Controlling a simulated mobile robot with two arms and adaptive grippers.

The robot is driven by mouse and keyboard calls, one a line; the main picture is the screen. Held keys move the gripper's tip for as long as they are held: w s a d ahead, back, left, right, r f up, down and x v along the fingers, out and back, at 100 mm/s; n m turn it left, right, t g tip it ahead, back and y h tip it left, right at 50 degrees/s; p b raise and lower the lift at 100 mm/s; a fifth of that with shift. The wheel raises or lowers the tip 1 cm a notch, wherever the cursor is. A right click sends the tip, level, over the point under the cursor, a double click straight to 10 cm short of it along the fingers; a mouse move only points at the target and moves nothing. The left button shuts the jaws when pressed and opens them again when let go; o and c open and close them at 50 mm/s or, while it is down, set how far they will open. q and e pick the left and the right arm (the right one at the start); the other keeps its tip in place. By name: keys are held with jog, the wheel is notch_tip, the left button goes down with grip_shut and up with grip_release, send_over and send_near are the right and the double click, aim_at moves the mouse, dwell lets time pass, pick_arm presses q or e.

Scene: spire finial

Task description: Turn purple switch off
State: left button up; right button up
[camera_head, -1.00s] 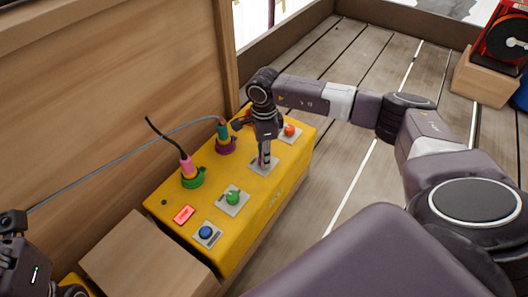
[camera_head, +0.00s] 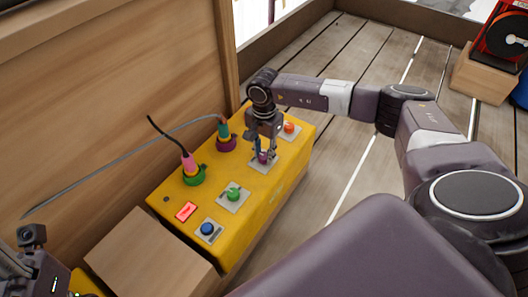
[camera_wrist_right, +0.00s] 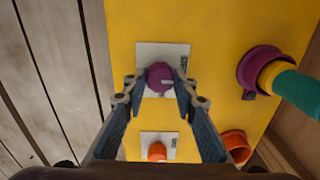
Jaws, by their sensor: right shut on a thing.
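The purple switch (camera_head: 263,157) is a round knob on a light square plate on top of the yellow box (camera_head: 215,175). In the right wrist view the purple knob (camera_wrist_right: 160,76) sits between the two fingertips, with a small pale mark on its face. My right gripper (camera_head: 264,154) points down and is shut on the knob, one finger on each side. The fingers hide part of the knob in the head view. My left gripper (camera_head: 38,262) shows only partly at the lower left corner, away from the box; its fingers are not clear.
The box also has an orange knob (camera_head: 289,127), a green knob (camera_head: 234,194), a blue knob (camera_head: 207,229) and a lit red light (camera_head: 186,211). Plugs with cables stand in the green socket (camera_head: 194,177) and purple socket (camera_head: 226,144). A wooden block (camera_head: 150,255) is in front.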

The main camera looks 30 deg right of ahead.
aim_at(264, 156)
dwell(0.6)
jog(key=o, duration=1.2)
jog(key=shift+c, duration=0.2)
jog(key=shift+r, duration=0.1)
notch_tip(264, 156, up, 12)
